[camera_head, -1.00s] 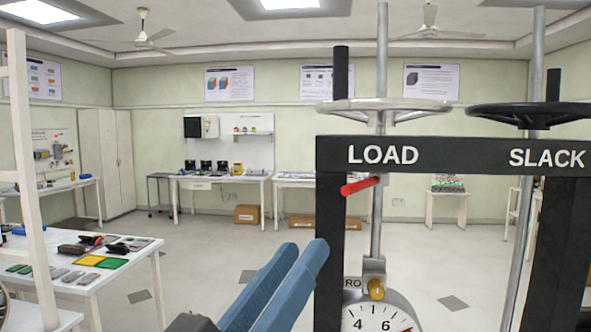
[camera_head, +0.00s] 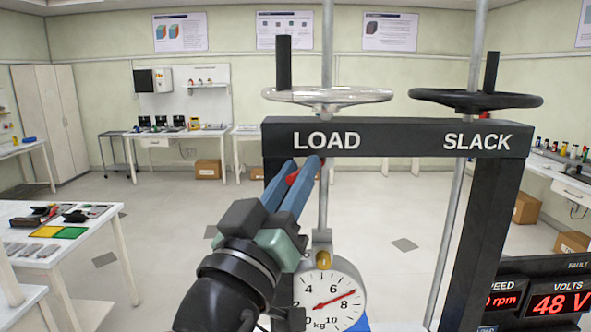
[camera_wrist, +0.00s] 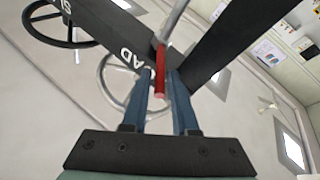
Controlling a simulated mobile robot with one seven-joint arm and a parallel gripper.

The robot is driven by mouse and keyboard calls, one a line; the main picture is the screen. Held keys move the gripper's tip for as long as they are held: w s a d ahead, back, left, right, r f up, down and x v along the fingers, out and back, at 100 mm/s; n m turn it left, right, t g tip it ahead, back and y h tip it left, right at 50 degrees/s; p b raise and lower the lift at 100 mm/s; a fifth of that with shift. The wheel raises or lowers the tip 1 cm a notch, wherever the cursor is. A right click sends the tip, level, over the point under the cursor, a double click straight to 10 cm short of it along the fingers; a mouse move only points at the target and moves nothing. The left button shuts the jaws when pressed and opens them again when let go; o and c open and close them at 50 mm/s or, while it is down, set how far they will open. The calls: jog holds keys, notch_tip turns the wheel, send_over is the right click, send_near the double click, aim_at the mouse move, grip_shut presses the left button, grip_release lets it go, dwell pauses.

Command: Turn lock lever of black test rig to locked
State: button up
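The black test rig (camera_head: 400,138) stands in front of me, its crossbar marked LOAD and SLACK. Its red lock lever (camera_head: 292,178) juts out under the LOAD end of the bar, partly hidden by my blue fingers. My gripper (camera_head: 301,166) reaches up to it from below. In the wrist view the red lever (camera_wrist: 160,75) lies between the two fingers of my gripper (camera_wrist: 160,80). The fingers are spread, with a gap visible around the lever's end.
A silver handwheel (camera_head: 327,96) and a black handwheel (camera_head: 475,100) sit above the crossbar. A round kg dial (camera_head: 330,296) hangs beneath it, close to my wrist. A red 48 V display (camera_head: 560,304) is at lower right. A white table (camera_head: 105,240) stands at left.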

grip_shut()
dwell(1.4)
